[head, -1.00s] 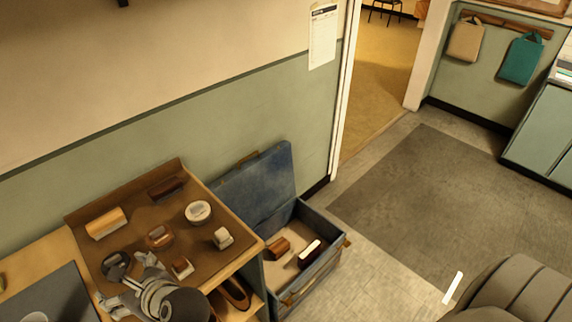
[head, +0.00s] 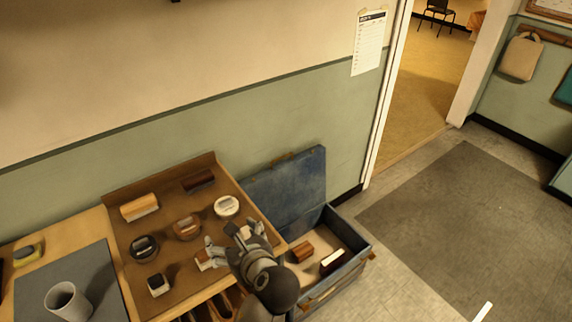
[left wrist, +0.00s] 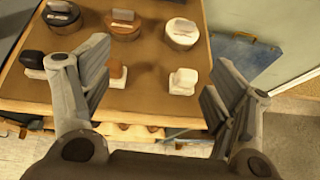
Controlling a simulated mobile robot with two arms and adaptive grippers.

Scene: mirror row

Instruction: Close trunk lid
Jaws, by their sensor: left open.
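The blue trunk stands on the floor right of the shelf unit, its lid (head: 290,185) raised and leaning back toward the wall. Its open box (head: 352,266) holds a brown block (head: 302,252) and a dark, white-edged block (head: 332,262). My left gripper (head: 235,236) is open and empty over the shelf top's front right part, left of the trunk and apart from it. In the left wrist view the open fingers (left wrist: 155,95) frame small stamps or brushes on the brown top, and part of the blue lid (left wrist: 245,55) shows beyond the right finger. My right gripper is out of view.
The brown tray top (head: 160,186) carries several brushes and round tins. A grey mat with a mug (head: 68,300) lies at the left. The wall is close behind the trunk. Floor right of the trunk is clear, with a dark mat (head: 450,230) and a doorway beyond.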

